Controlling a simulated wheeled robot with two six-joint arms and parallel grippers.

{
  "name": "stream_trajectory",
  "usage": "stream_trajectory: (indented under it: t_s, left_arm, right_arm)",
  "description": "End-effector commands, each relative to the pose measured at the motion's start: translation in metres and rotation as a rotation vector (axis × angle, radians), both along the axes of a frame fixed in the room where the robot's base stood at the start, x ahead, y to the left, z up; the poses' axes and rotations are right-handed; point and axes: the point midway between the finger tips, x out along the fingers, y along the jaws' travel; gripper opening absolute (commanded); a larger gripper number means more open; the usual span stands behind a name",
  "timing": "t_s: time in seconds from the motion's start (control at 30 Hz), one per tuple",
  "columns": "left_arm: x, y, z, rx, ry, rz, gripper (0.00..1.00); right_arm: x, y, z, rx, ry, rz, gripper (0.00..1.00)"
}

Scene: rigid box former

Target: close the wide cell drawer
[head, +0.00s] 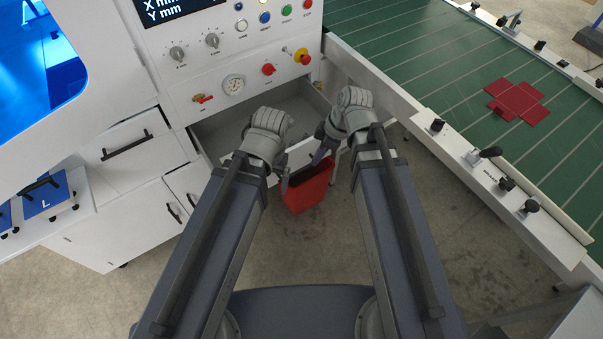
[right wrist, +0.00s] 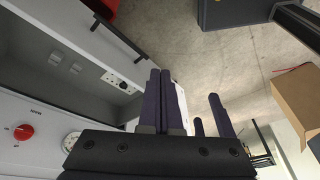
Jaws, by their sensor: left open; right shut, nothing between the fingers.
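The wide cell drawer (head: 232,128) stands pulled out under the control panel in the head view, its grey inside showing. Its white front is partly hidden by my grippers. In the right wrist view the drawer front (right wrist: 72,28) shows with a black bar handle (right wrist: 122,38). My right gripper (head: 318,157) is shut and empty, close to the drawer front; its fingers also show in the right wrist view (right wrist: 162,75). I cannot tell whether it touches. My left gripper (head: 283,183) is open near the left part of the drawer front.
A red bin (head: 308,192) stands on the floor in front of the drawer. Closed white drawers (head: 125,150) with black handles are at left. The control panel (head: 245,65) is above. A green table (head: 480,100) with a red cut blank (head: 517,100) is at right.

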Motion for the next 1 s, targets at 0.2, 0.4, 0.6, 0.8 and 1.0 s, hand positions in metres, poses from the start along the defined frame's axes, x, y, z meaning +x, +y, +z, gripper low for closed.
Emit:
stream_trajectory:
  t_s: [0.2,0.4,0.6,0.8,1.0]
  left_arm:
    - [0.0,0.0,-0.085,0.0,0.0,-0.001,0.9]
    - [0.0,0.0,-0.12,0.0,0.0,-0.001,0.9]
    - [0.0,0.0,-0.128,0.0,0.0,-0.001,0.9]
    - [0.0,0.0,-0.131,0.0,0.0,-0.001,0.9]
    - [0.0,0.0,-0.155,0.0,0.0,-0.001,0.9]
  right_arm:
    - [0.035,-0.02,-0.07,0.126,-0.234,0.321,0.0]
    - [0.054,-0.034,-0.092,0.17,-0.42,0.516,0.0]
    - [0.061,-0.04,-0.095,0.176,-0.498,0.59,0.0]
    - [0.062,-0.038,-0.098,0.176,-0.503,0.598,0.0]
    - [0.067,-0.024,-0.122,0.176,-0.502,0.601,0.0]
